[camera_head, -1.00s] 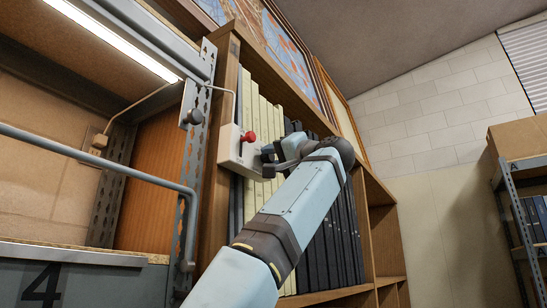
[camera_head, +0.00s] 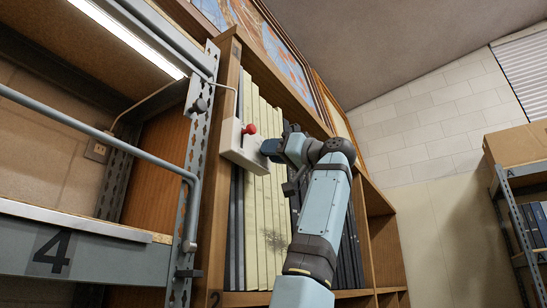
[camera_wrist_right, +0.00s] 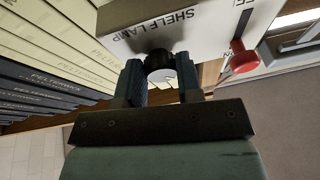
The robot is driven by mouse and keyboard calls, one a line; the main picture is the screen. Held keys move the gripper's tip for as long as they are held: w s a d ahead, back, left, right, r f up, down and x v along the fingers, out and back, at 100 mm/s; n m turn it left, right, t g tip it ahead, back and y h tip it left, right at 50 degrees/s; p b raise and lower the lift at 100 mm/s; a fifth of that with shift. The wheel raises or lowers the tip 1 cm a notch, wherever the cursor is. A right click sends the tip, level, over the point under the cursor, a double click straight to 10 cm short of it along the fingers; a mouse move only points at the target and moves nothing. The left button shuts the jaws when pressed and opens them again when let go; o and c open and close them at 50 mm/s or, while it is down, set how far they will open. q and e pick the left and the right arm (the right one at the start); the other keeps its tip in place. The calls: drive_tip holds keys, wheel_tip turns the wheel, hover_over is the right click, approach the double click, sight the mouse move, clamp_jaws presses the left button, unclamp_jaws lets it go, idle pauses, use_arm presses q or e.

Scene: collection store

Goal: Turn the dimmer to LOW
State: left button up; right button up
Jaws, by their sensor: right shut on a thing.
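A pale control box (camera_head: 236,154) is mounted on the side of the wooden bookcase. In the right wrist view the box (camera_wrist_right: 205,25) reads "SHELF LAMP" and appears upside down. A dark round knob with a pale face (camera_wrist_right: 160,66) stands out from it between my fingers. My right gripper (camera_wrist_right: 160,82) is shut on this knob, one finger on each side. In the head view the right gripper (camera_head: 268,148) hides the knob. A red-tipped lever (camera_head: 250,129) is on the same box, apart from my fingers. No LOW mark is readable. My left gripper is not in view.
Pale and dark binders (camera_head: 263,190) fill the bookcase behind my right arm. A metal shelf bay with a lit tube lamp (camera_head: 128,37), a bent rail (camera_head: 95,130) and a "4" plate (camera_head: 52,253) stands at left. A cardboard box (camera_head: 515,147) sits on the right rack.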

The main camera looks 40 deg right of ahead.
drive_tip(key=n+y, duration=0.1)
drive_tip(key=n, duration=0.1)
drive_tip(key=n+g, duration=0.1)
drive_tip(key=n, duration=0.2)
drive_tip(key=shift+d+r+n+g+y, duration=0.1)
drive_tip(key=shift+n+g+y, duration=0.2)
drive_tip(key=shift+y, duration=0.1)
drive_tip(key=o, duration=0.9)
drive_tip(key=shift+o, duration=0.2)
